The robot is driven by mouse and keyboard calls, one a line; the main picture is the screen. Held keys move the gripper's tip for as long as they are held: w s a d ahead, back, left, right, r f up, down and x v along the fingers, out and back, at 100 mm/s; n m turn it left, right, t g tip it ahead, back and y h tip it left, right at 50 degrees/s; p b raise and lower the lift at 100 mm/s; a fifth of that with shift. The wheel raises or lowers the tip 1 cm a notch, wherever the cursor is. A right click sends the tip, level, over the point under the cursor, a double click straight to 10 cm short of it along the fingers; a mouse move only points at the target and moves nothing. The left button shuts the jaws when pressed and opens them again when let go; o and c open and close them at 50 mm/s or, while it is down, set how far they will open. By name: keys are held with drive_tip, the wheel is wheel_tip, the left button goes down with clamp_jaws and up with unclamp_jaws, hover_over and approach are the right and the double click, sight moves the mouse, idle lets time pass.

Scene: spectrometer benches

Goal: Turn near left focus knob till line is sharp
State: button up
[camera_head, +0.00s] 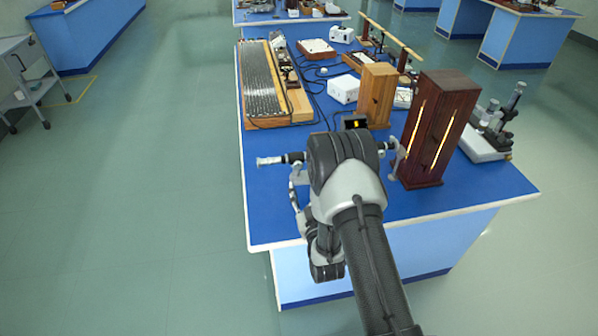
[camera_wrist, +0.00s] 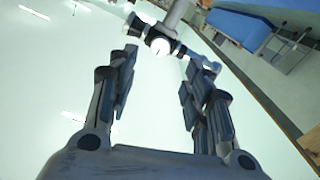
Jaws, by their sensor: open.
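The spectrometer's silver tube (camera_head: 268,160) with a dark collar sticks out on the left of my arm, over the near bench's left part. Most of the instrument is hidden behind my arm. In the wrist view a round white-faced knob (camera_wrist: 160,46) with dark parts beside it lies just beyond and between my fingertips. My gripper (camera_wrist: 163,68) is open, with nothing between its fingers; no contact with the knob shows. In the head view my gripper (camera_head: 297,190) is partly hidden, below the tube. A small black display (camera_head: 355,122) shows a yellow mark; its sharpness is too small to judge.
A dark wooden lamp box (camera_head: 450,115) with glowing slits stands right of my arm. A lighter wooden box (camera_head: 377,95) is behind it, and a microscope-like instrument (camera_head: 490,130) is at the right. A long ribbed rack (camera_head: 262,85) lies behind.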

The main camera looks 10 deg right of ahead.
sight(298, 166)
drive_tip(key=w+b, duration=0.1)
drive_tip(key=w, duration=0.7)
drive_tip(key=shift+w, duration=0.35)
drive_tip(key=shift+c, duration=0.5)
drive_tip(key=c, duration=1)
